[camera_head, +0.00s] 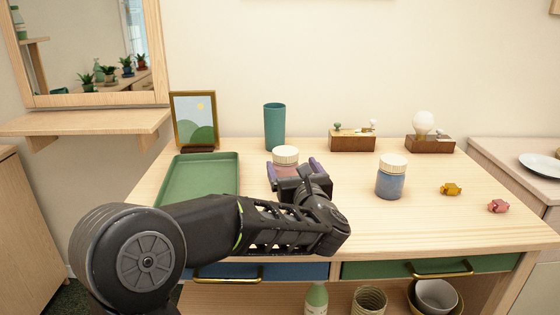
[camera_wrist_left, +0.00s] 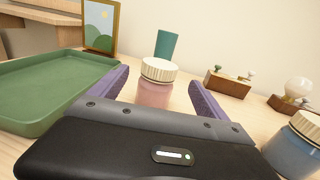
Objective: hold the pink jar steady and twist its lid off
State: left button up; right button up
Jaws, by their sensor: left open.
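The pink jar (camera_head: 285,168) stands upright on the wooden table with its cream ribbed lid (camera_head: 285,154) on. My left gripper (camera_head: 297,167) is open, with one purple finger on each side of the jar. In the left wrist view the pink jar (camera_wrist_left: 154,93) and its lid (camera_wrist_left: 158,70) sit between the spread purple fingers of the left gripper (camera_wrist_left: 158,95), with gaps visible on both sides. The jar's lower part is hidden behind the gripper body. My right gripper is not in view.
A blue jar (camera_head: 390,180) with a similar lid stands to the right. A green tray (camera_head: 228,190) lies left, a teal cup (camera_head: 274,127) and picture frame (camera_head: 194,120) behind. Two wooden blocks (camera_head: 352,143) (camera_head: 430,146) stand at the back; small yellow (camera_head: 451,189) and pink (camera_head: 498,206) pieces lie right.

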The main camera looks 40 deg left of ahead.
aim_at(285, 151)
pick_arm(q)
jog(key=shift+w+a, duration=0.1)
jog(key=shift+w, duration=0.05)
jog(key=shift+r, duration=0.1)
jog(key=shift+x, duration=1.2)
jog(key=shift+f+x, duration=0.2)
jog(key=shift+x, duration=2.4)
jog(key=c, duration=1.6)
